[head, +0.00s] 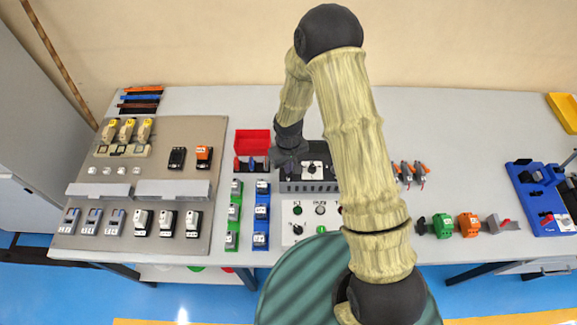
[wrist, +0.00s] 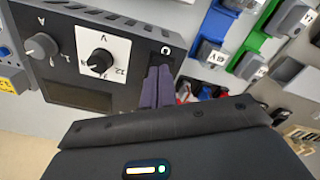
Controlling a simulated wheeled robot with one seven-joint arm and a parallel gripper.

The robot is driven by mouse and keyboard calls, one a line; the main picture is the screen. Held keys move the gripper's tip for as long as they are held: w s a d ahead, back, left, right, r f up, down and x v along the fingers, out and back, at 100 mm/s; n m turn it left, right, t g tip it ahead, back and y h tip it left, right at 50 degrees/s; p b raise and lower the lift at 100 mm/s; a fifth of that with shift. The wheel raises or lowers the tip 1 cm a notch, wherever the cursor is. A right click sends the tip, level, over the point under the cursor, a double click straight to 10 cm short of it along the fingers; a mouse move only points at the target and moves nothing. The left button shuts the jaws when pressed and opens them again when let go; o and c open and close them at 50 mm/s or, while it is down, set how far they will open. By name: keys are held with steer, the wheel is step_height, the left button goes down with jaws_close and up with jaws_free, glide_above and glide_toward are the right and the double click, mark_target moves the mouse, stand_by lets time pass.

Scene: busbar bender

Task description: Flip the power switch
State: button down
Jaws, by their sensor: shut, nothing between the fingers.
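The dark power unit (wrist: 72,62) fills the upper left of the wrist view, seen upside down. It has a grey knob marked A (wrist: 40,46) and a black knob marked V (wrist: 101,60). The power switch (wrist: 164,58) appears to be the dark recess beside a round white mark at the unit's right end; the fingers hide most of it. My gripper (wrist: 158,78) is shut and empty, its purple fingertips over the switch area. I cannot tell whether they touch. In the head view the unit (head: 313,172) stands mid-table, partly behind my arm, with my gripper at its left end.
A red bin (head: 253,142) stands just left of the unit. A component board (head: 130,150) covers the table's left.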

step_height(320, 180, up, 7)
steer(key=p, duration=0.4)
steer(key=shift+f, duration=0.15)
stand_by(0.5)
steer(key=s+d+r+m+t+b, duration=0.1)
steer(key=s+d+r+m+b, duration=0.1)
steer(key=s+d+r, duration=0.4)
steer(key=s+d+r+m+t+b, duration=0.1)
steer(key=s+d+r+m, duration=0.2)
steer(key=r, duration=0.9)
steer(key=s+d, duration=0.3)
steer(key=d, duration=0.1)
steer(key=shift+s+d+m+t+b, duration=0.25)
steer(key=shift+d+m+t+b, duration=0.05)
steer(key=shift+b, duration=0.1)
steer(key=shift+w, duration=0.1)
